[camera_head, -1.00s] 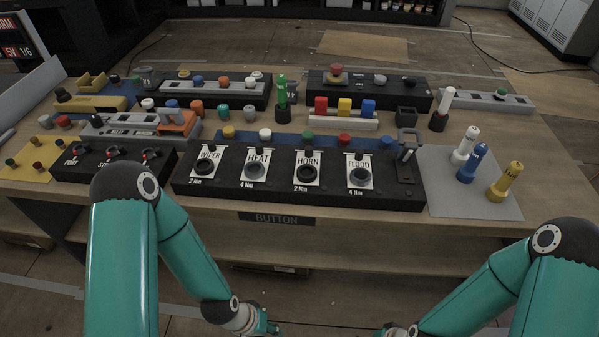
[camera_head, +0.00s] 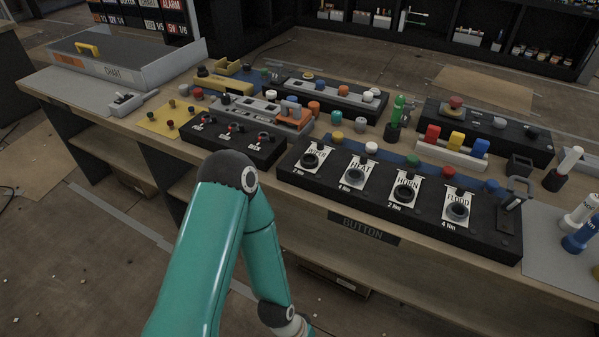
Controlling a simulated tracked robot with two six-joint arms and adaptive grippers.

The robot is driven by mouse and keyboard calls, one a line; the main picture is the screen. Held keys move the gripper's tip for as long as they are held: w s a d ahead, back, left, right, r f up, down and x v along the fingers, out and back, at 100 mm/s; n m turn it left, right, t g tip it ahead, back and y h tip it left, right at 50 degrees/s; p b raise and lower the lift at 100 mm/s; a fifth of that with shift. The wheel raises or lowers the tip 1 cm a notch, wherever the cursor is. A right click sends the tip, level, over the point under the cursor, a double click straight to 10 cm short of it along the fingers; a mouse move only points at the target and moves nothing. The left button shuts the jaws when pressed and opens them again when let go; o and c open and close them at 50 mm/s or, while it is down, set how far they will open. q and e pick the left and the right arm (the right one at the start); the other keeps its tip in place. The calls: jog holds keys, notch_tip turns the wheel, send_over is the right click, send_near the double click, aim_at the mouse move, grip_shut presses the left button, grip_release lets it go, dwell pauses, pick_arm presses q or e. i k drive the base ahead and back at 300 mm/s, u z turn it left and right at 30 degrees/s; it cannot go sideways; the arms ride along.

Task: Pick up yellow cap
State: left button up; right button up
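A small yellow cap (camera_head: 337,136) stands at the left end of a row of coloured caps on a blue strip, just behind the black button panel (camera_head: 330,184). The other caps in the row are white (camera_head: 371,148), green (camera_head: 412,161), red (camera_head: 449,172) and blue (camera_head: 491,186). My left arm comes up from the bottom and bends down again in front of the table. Its wrist is cut off at the bottom edge, so my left gripper is out of view. My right arm and gripper are out of view.
The button panel has several labelled sockets and a dark latch at its right end. A white rack (camera_head: 425,153) with red, yellow and blue blocks stands behind it. A three-switch box (camera_head: 206,143) is at its left. A grey case (camera_head: 170,66) occupies the far left.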

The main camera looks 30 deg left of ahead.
aim_at(338, 137)
jog(key=k, duration=1.1)
jog(key=u, duration=0.3)
jog(key=i, duration=0.6)
jog(key=u, duration=0.5)
jog(key=i, duration=0.9)
jog(key=u, duration=0.1)
jog(key=k, duration=0.75)
jog(key=u, duration=0.3)
jog(key=i, duration=0.5)
